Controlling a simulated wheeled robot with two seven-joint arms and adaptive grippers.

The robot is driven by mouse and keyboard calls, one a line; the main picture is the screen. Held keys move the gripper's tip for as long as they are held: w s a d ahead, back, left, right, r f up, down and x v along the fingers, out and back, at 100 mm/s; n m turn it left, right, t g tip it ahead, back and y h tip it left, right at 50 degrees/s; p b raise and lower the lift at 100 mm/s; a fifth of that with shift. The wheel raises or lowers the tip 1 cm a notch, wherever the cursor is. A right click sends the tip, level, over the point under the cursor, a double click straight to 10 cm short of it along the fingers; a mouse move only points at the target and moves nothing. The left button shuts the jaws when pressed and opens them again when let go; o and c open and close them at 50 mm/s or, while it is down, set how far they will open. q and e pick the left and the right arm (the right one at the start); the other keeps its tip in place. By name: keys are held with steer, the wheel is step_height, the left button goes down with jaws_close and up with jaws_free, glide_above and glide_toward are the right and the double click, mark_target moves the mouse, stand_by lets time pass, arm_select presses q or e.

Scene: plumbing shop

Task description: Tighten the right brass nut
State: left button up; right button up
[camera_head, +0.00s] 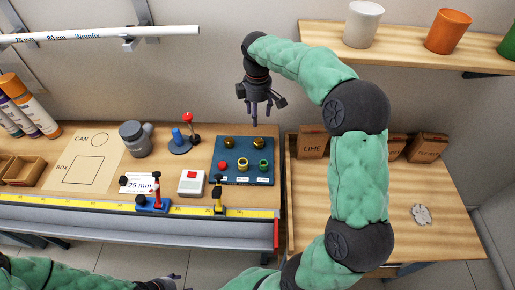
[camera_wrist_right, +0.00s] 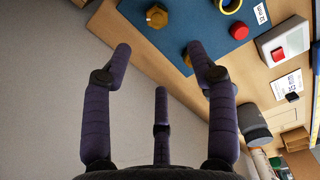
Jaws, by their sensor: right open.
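The blue board (camera_head: 245,177) lies on the left workbench. It bears two brass nuts along its back edge. The right brass nut (camera_head: 259,142) also shows as a hexagon at the top of the right wrist view (camera_wrist_right: 157,15). The left brass nut (camera_head: 229,143) is partly hidden by a finger in the wrist view (camera_wrist_right: 187,58). My right gripper (camera_head: 264,112) is open and empty, its fingers spread. It appears above and behind the board, apart from both nuts. My left gripper (camera_head: 162,284) shows only partly at the bottom edge; its jaws are unclear.
A shelf (camera_head: 400,45) with cups hangs at the upper right.

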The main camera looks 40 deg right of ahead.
mark_target(258, 141)
step_height(258, 141, down, 14)
steer(key=b, duration=0.6)
steer(key=shift+w+d+r, duration=0.1)
steer(key=shift+r, duration=0.05)
arm_select(q)
step_height(258, 141, down, 7)
steer(key=shift+w, duration=0.1)
steer(key=shift+d, duration=0.1)
arm_select(e)
steer(key=c, duration=1.1)
